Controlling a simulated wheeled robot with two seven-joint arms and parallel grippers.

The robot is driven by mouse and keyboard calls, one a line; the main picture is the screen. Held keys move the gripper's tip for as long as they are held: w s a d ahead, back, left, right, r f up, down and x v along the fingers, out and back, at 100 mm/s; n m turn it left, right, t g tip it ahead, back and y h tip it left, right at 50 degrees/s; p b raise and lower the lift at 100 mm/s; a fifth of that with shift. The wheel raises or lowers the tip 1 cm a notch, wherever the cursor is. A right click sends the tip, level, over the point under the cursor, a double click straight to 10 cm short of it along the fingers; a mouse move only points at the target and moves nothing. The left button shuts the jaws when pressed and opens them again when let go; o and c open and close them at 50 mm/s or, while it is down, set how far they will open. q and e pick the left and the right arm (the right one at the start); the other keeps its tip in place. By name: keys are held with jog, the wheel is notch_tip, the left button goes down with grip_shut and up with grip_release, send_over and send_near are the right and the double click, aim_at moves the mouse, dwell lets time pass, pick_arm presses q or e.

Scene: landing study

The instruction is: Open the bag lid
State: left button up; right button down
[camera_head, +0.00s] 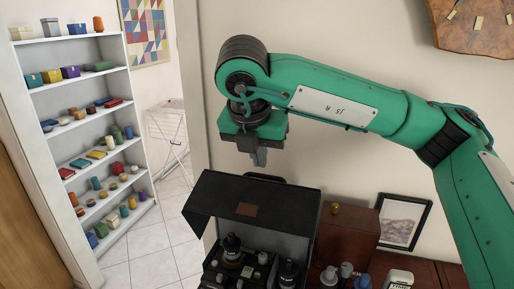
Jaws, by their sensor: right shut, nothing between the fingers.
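A black bag (217,262) stands below the middle of the head view. Its black lid (285,203) is raised and tilted up, with a small brown patch on it. Dark bottles and small pale-topped items show inside the bag. My right gripper (260,158) points down above the back of the lid, apart from it. It is shut and holds nothing. My left gripper is not in view.
A brown wooden box (345,238) and a framed picture (404,222) stand to the right of the bag. Several bottles (346,271) stand at the lower right. A white shelf (85,130) with many small items is at the left. A drying rack (168,130) stands behind.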

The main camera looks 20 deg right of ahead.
aim_at(263, 176)
jog(key=p+x, duration=0.2)
jog(key=x, duration=0.4)
jog(key=shift+p, duration=0.4)
jog(key=shift+w+d+f, duration=0.1)
jog(key=shift+w+f, duration=0.1)
jog(key=shift+f, duration=0.35)
